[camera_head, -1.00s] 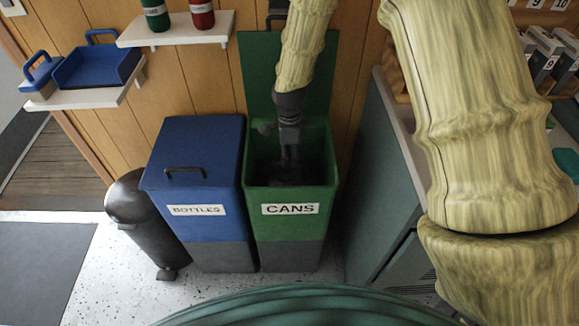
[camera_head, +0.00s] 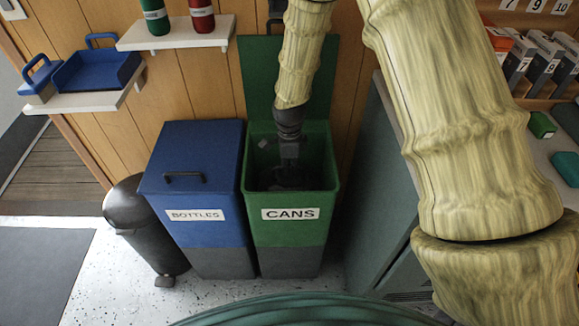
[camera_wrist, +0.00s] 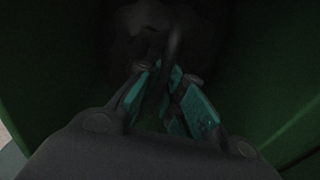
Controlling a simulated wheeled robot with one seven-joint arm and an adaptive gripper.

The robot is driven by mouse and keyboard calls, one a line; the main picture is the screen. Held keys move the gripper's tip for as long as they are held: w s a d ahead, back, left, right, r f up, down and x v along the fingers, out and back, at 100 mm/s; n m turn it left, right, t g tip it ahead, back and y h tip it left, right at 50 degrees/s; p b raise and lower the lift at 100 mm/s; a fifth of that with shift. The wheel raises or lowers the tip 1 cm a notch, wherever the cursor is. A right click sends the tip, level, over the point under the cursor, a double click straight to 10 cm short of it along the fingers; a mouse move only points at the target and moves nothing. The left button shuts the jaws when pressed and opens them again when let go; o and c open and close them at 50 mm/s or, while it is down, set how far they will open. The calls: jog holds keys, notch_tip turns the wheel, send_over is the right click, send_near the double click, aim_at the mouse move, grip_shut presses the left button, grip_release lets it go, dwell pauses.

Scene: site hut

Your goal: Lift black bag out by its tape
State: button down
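The black bag (camera_wrist: 150,30) is a dark, crumpled shape inside the green CANS bin (camera_head: 290,231), and it shows at the top of the wrist view. A dark curved strip, which looks like its tape (camera_wrist: 175,45), runs down from the bag towards my fingertips. My gripper (camera_head: 289,172) points down inside the bin. In the wrist view my gripper (camera_wrist: 168,78) has its teal-padded fingers partly apart, with the strip's lower end between or just beyond them. It is too dark to tell whether the fingers touch the tape.
The green lid (camera_head: 288,75) stands open against the wooden wall. The blue BOTTLES bin (camera_head: 195,215) is close on the left, with a black pedal bin (camera_head: 135,215) beyond it. A grey-green cabinet (camera_head: 375,190) stands on the right. A white shelf (camera_head: 175,37) hangs above.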

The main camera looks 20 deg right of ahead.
jog(key=shift+r, duration=0.1)
jog(key=shift+r+p, duration=3.65)
jog(key=shift+r, duration=0.9)
notch_tip(320, 180, up, 9)
jog(key=p, duration=0.7)
notch_tip(320, 180, up, 9)
jog(key=p, duration=0.7)
